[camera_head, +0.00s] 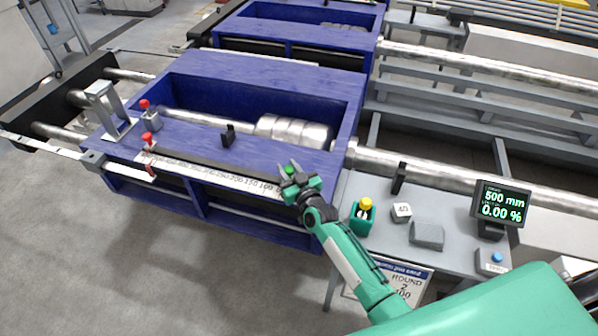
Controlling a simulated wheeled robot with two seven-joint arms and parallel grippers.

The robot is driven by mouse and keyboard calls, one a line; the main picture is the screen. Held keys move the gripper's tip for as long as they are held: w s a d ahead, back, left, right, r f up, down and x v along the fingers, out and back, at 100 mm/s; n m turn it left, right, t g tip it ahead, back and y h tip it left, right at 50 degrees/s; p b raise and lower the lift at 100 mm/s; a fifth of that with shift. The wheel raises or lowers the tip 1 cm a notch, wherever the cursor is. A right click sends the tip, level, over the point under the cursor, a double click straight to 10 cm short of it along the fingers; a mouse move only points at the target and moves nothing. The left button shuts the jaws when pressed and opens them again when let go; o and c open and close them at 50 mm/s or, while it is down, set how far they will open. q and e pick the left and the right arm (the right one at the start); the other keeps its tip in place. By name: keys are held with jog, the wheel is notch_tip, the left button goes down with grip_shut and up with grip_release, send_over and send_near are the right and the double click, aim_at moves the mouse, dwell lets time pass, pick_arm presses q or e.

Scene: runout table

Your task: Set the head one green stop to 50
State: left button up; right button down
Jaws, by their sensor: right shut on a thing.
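The green stop (289,170) sits on the scale rail near the low end of the printed scale (215,174). My right gripper (291,172) is shut on it, one finger on each side. The scale shows 200, 150 and 100 to the left of the gripper; the marks beneath the gripper are hidden, so I cannot read the stop's exact value. Two red-topped stops (148,139) stand near the scale's far left end. My left gripper is not in view.
A display (502,203) reads 500 mm and 0.00 %. A yellow-topped green block (363,214), a small block marked 40 (401,211) and a grey block (427,234) stand on the grey table right of my gripper. A black upright (228,134) stands behind the scale.

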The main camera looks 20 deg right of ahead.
jog(key=shift+w+a, duration=0.4)
jog(key=shift+a, duration=0.2)
jog(key=c, duration=1.1)
grip_release()
jog(key=shift+s+d, duration=0.1)
jog(key=s+d+b, duration=0.2)
jog(key=s, duration=1.1)
jog(key=shift+s+d, duration=0.2)
jog(key=shift+d, duration=0.05)
